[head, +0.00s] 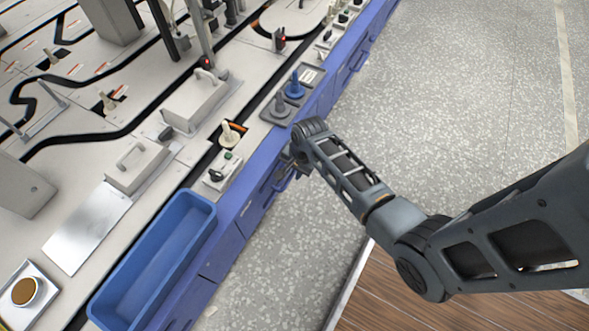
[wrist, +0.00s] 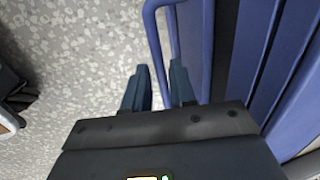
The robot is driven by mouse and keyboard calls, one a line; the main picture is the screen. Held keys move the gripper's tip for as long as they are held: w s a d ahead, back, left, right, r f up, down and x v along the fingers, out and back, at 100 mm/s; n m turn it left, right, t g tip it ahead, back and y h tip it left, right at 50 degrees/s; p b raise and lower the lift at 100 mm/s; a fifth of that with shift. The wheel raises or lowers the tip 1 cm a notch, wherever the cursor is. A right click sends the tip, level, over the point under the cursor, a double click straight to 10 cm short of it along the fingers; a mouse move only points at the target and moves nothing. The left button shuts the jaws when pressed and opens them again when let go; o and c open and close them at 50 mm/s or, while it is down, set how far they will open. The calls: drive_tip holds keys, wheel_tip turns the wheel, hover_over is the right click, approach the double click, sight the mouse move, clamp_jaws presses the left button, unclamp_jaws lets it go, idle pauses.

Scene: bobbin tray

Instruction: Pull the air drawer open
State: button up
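A blue drawer front (head: 252,212) is on the side of the blue bench, and my gripper (head: 291,162) is at its handle. In the wrist view the handle is a blue bar (wrist: 153,35) standing off the blue panel (wrist: 194,45). My gripper (wrist: 160,80) has its two dark fingers on either side of the bar, with a small gap between them and no clear sign of clamping. The drawer looks about flush in the head view, partly hidden by my gripper. A dark strip runs beside the panel in the wrist view; I cannot tell if it is a gap. No drawer label is readable.
A blue bin (head: 152,262) stands on the bench at the lower left. A switch box (head: 222,172) and grey and blue pegs (head: 295,86) sit near the bench edge. The speckled floor (head: 440,110) beside the bench is clear. A wooden surface (head: 420,300) is at the lower right.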

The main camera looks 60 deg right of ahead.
clamp_jaws()
idle(0.3)
drive_tip(key=s+p, duration=1.1)
drive_tip(key=s, duration=1.8)
drive_tip(key=shift+d, duration=0.45)
drive_tip(key=shift+o, duration=1.4)
unclamp_jaws()
wheel_tip(320, 180, up, 8)
drive_tip(key=s+p, duration=0.1)
drive_tip(key=p, duration=0.3)
drive_tip(key=shift+s+f, duration=0.15)
drive_tip(key=shift+s, duration=0.15)
